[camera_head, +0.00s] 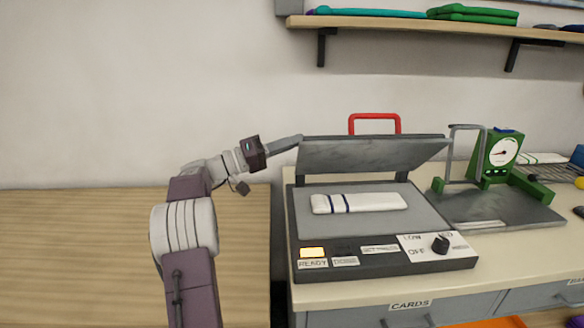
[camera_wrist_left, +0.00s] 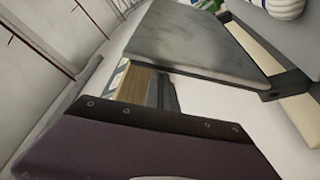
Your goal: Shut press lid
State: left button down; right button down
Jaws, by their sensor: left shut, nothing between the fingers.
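The press (camera_head: 305,225) stands on the cabinet top, with its grey lid (camera_head: 370,156) raised and tilted open. A red handle (camera_head: 375,115) shows above the lid's back edge. A folded white knit piece with dark stripes (camera_head: 375,203) lies on the press bed. My left gripper (camera_head: 297,140) is shut and empty, its tip at the upper left corner of the lid; I cannot tell whether it touches. In the left wrist view the lid (camera_wrist_left: 190,40) fills the upper middle, beyond my gripper's dark body. My right gripper is not in view.
A green device with a dial (camera_head: 497,155) stands on a grey plate to the right of the press. A wall shelf (camera_head: 420,25) with folded cloths hangs above. A wooden surface (camera_head: 90,250) at the left is bare. The press front has a knob (camera_head: 440,244) and a lit yellow lamp (camera_head: 312,253).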

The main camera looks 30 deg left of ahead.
pick_arm(q)
jog(key=s+d+f+m+g+h+b, duration=0.1)
jog(key=s+f+m+b, duration=0.1)
jog(key=b, duration=0.5)
jog(key=s+d+f+m+g+h+b, duration=0.1)
jog(key=s+f+m+b, duration=0.1)
jog(key=f+m+b, duration=0.3)
jog(key=s+d+f+m+h+b, duration=0.2)
jog(key=f+m+b, duration=0.2)
jog(key=b, duration=0.7)
jog(key=shift+f+g, duration=0.4)
jog(key=shift+f, duration=0.25)
jog(key=shift+s+d+f+b, duration=0.1)
jog(key=shift+s+f+b, duration=0.05)
jog(key=shift+f+b, duration=0.65)
